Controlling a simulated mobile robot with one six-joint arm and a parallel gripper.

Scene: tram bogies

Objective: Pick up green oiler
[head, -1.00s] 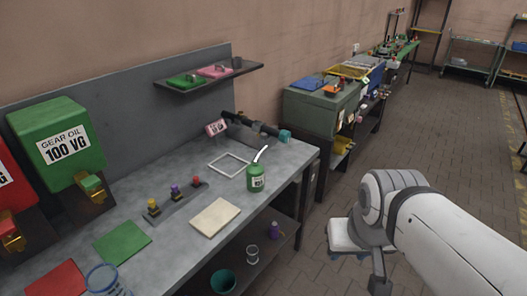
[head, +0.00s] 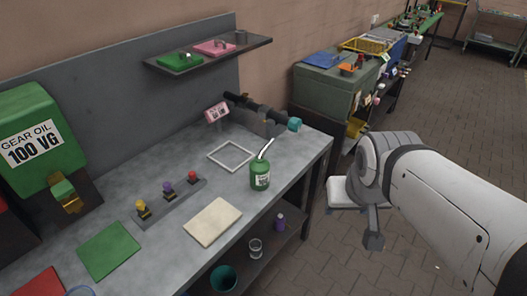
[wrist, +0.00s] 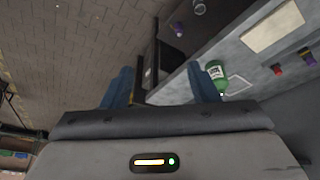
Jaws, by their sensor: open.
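The green oiler (head: 260,177) stands upright on the grey workbench (head: 160,222), near its right front edge. It has a white label and a pale slanted spout. It also shows in the wrist view (wrist: 217,76), just right of the right fingertip and farther off, partly hidden by that finger. My gripper (wrist: 160,86) is open and empty, with its two blue fingers wide apart. The gap between them shows floor and the bench's end. In the head view my arm is right of the bench, out over the floor, apart from the oiler.
A white square frame (head: 231,156) and a cream pad (head: 213,222) lie near the oiler. A dark pipe with a teal end (head: 294,124) lies behind it. A lower shelf holds a purple bottle (head: 280,222) and a glass (head: 255,248).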

